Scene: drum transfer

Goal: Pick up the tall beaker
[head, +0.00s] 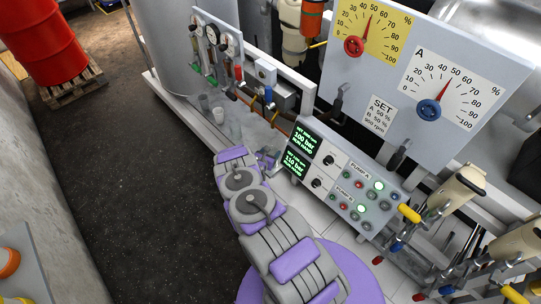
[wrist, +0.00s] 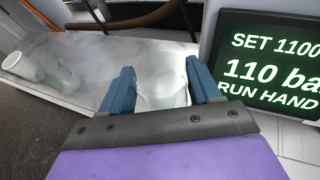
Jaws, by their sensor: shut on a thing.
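In the wrist view, a pale translucent beaker (wrist: 160,75) stands between the two blue fingers of my gripper (wrist: 160,88). The fingers press on its sides, one left and one right, and the gripper is shut on it. Its lower part is hidden by the gripper body, so I cannot tell its full height or whether it touches the ledge. In the head view, my gripper (head: 267,158) is beside the left edge of the pump control box, and the held beaker is too small and covered to make out.
Other beakers stand on the pale ledge to the left: a white one (wrist: 20,66) and a clear one (wrist: 62,78). The control box (head: 345,180) with lit green displays is close on the right. Valves and gauges (head: 213,35) line the wall behind. Dark floor lies open to the left.

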